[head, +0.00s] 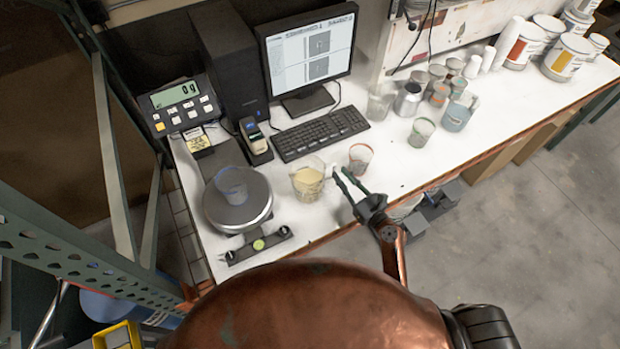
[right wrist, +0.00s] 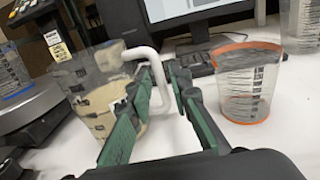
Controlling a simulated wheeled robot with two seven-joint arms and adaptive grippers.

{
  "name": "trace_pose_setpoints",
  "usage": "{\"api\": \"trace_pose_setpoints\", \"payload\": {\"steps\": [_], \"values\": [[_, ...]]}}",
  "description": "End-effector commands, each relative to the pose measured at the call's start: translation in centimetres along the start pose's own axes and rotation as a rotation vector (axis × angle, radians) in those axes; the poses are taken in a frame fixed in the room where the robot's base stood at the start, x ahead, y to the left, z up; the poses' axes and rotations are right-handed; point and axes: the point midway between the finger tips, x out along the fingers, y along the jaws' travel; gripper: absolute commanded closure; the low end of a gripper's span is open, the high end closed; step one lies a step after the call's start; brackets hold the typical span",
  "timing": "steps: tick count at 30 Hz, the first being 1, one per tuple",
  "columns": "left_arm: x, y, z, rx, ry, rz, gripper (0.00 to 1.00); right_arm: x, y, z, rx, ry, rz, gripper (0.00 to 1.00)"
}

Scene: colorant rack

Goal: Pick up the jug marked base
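A clear jug (head: 307,181) holding cream-coloured liquid stands upright on the white bench, right of the round scale. No mark on it can be read. In the right wrist view the jug (right wrist: 100,112) is at the left, and its white handle (right wrist: 143,52) reaches toward my fingers. My right gripper (head: 343,181) is just right of the jug. In the wrist view its green fingers (right wrist: 166,85) are apart, with the handle's upright part between or just beyond the tips. Contact cannot be told. My left gripper is not in view.
An orange-rimmed clear cup (head: 360,158) stands close behind my right gripper. The scale (head: 258,212) carries a clear blue-tinted cup (head: 231,186). A keyboard (head: 320,134) and monitor (head: 308,55) are behind. More cups and paint cans (head: 567,56) stand farther right.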

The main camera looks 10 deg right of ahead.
Motion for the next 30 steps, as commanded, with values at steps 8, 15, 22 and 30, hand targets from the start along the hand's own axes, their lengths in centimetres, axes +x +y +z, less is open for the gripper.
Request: {"api": "trace_pose_setpoints", "payload": {"steps": [8,15,22,30], "values": [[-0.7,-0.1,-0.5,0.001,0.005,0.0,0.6,4.0,0.4,-0.2,0.001,-0.001,0.002,0.81],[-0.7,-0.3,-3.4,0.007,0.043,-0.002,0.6,4.7,0.4,-0.4,0.0,0.001,0.004,0.81],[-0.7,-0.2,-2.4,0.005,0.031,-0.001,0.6,4.7,0.5,-0.4,0.0,0.001,0.005,0.92],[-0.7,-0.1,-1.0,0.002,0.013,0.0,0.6,4.7,0.5,-0.3,0.0,0.0,0.005,1.0]]}}
